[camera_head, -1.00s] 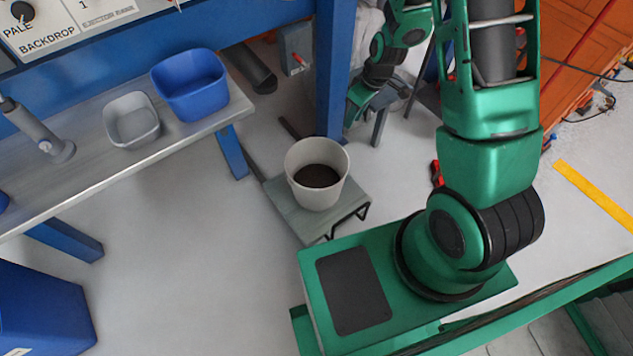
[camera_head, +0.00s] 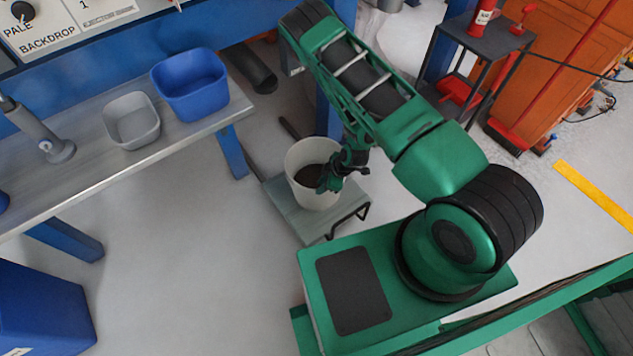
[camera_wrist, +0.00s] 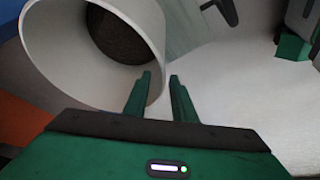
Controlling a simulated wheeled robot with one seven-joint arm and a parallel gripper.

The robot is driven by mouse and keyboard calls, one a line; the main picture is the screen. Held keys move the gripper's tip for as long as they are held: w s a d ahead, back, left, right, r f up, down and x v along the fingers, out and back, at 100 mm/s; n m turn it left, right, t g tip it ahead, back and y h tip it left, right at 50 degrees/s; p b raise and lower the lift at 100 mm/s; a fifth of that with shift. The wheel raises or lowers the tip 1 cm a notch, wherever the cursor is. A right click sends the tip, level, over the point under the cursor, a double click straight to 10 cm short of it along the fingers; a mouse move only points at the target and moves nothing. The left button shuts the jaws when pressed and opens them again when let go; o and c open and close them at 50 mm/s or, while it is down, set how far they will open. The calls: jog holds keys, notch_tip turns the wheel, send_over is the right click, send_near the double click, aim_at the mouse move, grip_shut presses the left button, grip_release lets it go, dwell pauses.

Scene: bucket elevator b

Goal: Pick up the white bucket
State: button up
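The white bucket (camera_head: 303,189) stands upright on a low grey stand, with dark material in its bottom. In the wrist view the bucket (camera_wrist: 60,42) fills the upper left, its open mouth facing the camera. My gripper (camera_head: 325,186) is at the right side of the bucket's rim. In the wrist view my gripper (camera_wrist: 159,76) has its two green fingers apart with a gap between them. The left finger overlaps the bucket's right rim and the right finger lies outside it. I cannot tell whether either finger touches the wall.
The low grey stand (camera_head: 345,205) is beside a blue table leg. A metal bench (camera_head: 95,165) at left holds a grey bin (camera_head: 131,120) and a blue bin (camera_head: 189,85). A dark side table (camera_head: 485,48) stands at upper right.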

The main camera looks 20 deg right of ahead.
aim_at(311, 195)
jog(key=shift+x, duration=5.55)
jog(key=shift+s, duration=0.15)
grip_shut()
